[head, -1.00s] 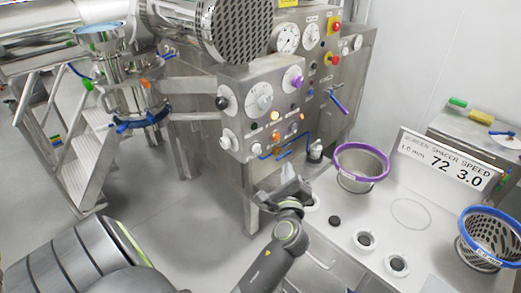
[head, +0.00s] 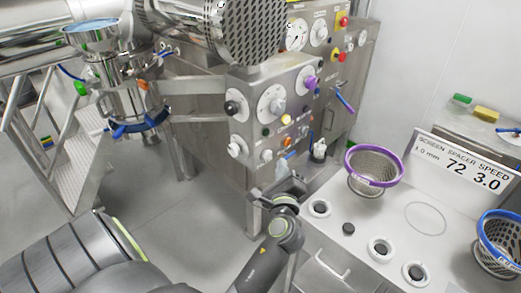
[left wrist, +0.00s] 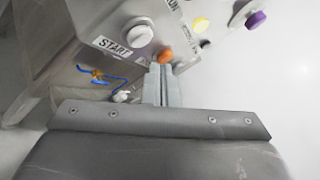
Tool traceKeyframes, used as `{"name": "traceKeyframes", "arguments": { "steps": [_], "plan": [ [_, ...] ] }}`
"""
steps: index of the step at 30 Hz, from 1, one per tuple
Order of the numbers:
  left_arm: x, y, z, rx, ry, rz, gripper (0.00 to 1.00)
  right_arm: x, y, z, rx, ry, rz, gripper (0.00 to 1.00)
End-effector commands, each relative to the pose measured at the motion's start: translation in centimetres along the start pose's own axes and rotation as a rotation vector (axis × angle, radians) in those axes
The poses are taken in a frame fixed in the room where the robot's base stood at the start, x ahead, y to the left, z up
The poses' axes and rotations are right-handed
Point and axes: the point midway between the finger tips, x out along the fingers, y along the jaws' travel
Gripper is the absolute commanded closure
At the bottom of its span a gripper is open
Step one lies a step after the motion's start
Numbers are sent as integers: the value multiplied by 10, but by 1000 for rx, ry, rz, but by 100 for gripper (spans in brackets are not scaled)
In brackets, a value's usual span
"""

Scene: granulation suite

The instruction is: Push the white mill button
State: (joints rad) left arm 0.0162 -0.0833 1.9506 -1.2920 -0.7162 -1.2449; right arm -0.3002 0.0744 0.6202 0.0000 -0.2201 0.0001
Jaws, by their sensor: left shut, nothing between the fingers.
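The steel mill control panel (head: 250,128) stands in the middle of the head view, with several coloured buttons and knobs. A round white button (left wrist: 139,32) sits beside a START label in the left wrist view. White buttons also show low on the panel (head: 267,155) in the head view; I cannot tell which one matches. My left gripper (head: 283,166) is shut and empty, close in front of the panel's lower part. In the left wrist view its fingertips (left wrist: 158,70) point just below an orange button (left wrist: 165,56), right of and below the START button. Contact cannot be told.
Blue tubing (left wrist: 100,76) hangs at the panel's lower left in the left wrist view. A white bench on the right carries a purple-rimmed screen basket (head: 374,170), a blue-rimmed basket (head: 497,245) and a sign (head: 465,163). Steel steps (head: 75,165) stand at left; the floor between is clear.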

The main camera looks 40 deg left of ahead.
Motion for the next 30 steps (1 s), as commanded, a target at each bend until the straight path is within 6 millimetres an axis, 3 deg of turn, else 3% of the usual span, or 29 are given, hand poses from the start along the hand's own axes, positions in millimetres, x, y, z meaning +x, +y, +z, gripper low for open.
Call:
{"name": "traceKeyframes", "arguments": {
  "steps": [5,17,30],
  "plan": [
    [6,0,1,1,5,-6,100,-4,-5,-2,2,2,-7,100],
    [6,0,0,0,7,-6,100,-4,11,-2,-6,2,13,100],
    [6,0,0,0,7,-6,100,-4,4,-1,-2,0,5,100]
  ]
}}
